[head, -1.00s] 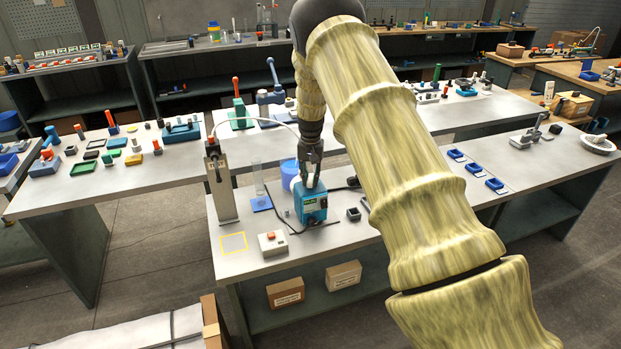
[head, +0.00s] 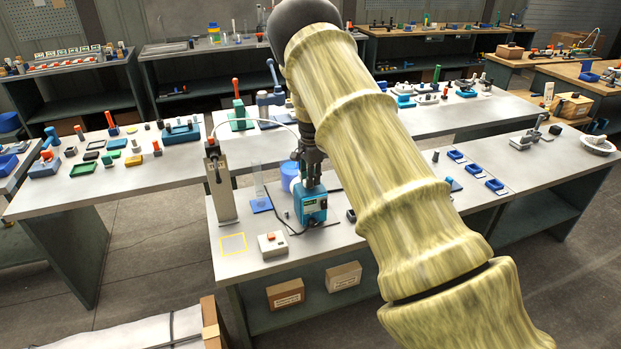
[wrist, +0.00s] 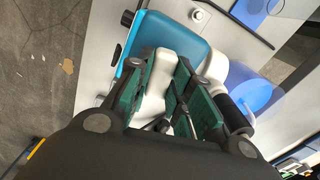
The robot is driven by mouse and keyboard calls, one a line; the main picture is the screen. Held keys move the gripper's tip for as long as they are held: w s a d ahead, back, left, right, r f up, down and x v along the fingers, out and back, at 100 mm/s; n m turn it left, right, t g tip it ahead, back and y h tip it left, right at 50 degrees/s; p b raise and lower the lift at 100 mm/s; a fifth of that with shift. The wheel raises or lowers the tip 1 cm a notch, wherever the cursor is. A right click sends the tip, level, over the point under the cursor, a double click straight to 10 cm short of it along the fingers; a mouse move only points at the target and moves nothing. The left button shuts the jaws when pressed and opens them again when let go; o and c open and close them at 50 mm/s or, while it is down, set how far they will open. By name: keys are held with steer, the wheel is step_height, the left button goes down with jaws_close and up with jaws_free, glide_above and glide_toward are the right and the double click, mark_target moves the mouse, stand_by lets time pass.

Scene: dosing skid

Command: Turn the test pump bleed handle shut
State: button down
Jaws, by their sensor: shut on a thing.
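The test pump appears to be the teal box (head: 314,208) with a dark label, standing upright on the near bench. In the wrist view its rounded teal body (wrist: 190,38) lies just beyond my fingers. My gripper (head: 313,183) points down at the top of the box. In the wrist view my gripper (wrist: 160,95) is shut on a pale handle (wrist: 156,82), between its green-sided fingers. The fingers and arm hide most of the handle in the head view, so its exact angle cannot be told.
Left of the pump stands a grey post (head: 222,190) with a curved hose. A clear cylinder (head: 259,188) and a blue container (head: 289,176) are close by. A small box with a red button (head: 272,243) sits in front. Blue trays (head: 475,168) lie to the right.

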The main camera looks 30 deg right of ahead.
steer(key=shift+m, duration=1)
steer(key=c, duration=1.3)
jaws_free()
steer(key=shift+r, duration=0.1)
step_height(320, 180, up, 12)
steer(key=shift+f, duration=0.1)
steer(key=shift+w, duration=0.1)
